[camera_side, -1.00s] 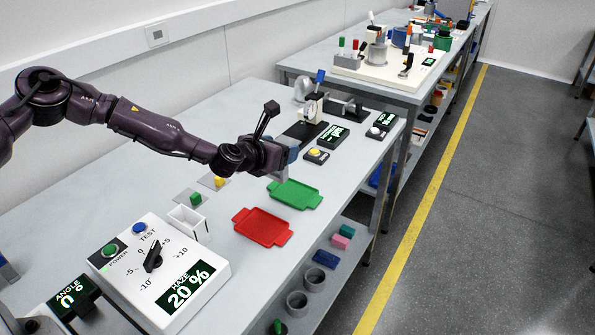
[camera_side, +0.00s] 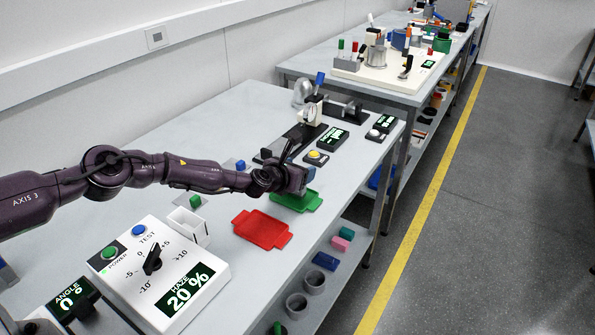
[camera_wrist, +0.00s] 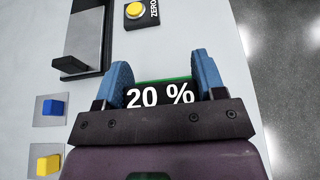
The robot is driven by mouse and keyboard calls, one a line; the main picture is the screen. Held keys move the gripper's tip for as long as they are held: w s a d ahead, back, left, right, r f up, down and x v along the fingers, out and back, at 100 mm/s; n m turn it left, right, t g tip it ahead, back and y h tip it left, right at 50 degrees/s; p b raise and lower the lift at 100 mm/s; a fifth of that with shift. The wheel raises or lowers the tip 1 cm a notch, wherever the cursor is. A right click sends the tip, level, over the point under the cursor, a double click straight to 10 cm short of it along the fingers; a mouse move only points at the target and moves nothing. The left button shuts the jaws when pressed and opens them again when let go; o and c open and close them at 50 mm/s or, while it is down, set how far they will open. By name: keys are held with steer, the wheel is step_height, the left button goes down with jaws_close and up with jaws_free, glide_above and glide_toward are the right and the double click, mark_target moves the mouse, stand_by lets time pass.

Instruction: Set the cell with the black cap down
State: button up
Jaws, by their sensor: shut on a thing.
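My gripper (camera_side: 303,183) is over the green tray (camera_side: 311,203) in the side view, low beside its far end. In the wrist view its blue fingers (camera_wrist: 164,82) are shut on a cell with a black cap (camera_wrist: 160,95) marked "20 %" in white. A thin green strip of the tray (camera_wrist: 165,79) shows just beyond the cap. The cell's body is hidden in both views, so I cannot tell whether it touches the tray. The red tray (camera_side: 263,230) lies empty nearer the side camera.
Cells with blue (camera_wrist: 53,107) and yellow (camera_wrist: 47,164) caps sit on pads; a green one (camera_side: 195,201) is by the white open box (camera_side: 189,226). A gauge stand (camera_side: 312,108) and yellow button (camera_side: 315,154) lie beyond. The table edge is close right.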

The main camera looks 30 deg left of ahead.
steer(key=shift+f, duration=0.25)
steer(key=shift+f, duration=0.1)
steer(key=o, duration=1)
steer(key=shift+c, duration=0.2)
steer(key=shift+s, duration=0.1)
steer(key=v, duration=1.2)
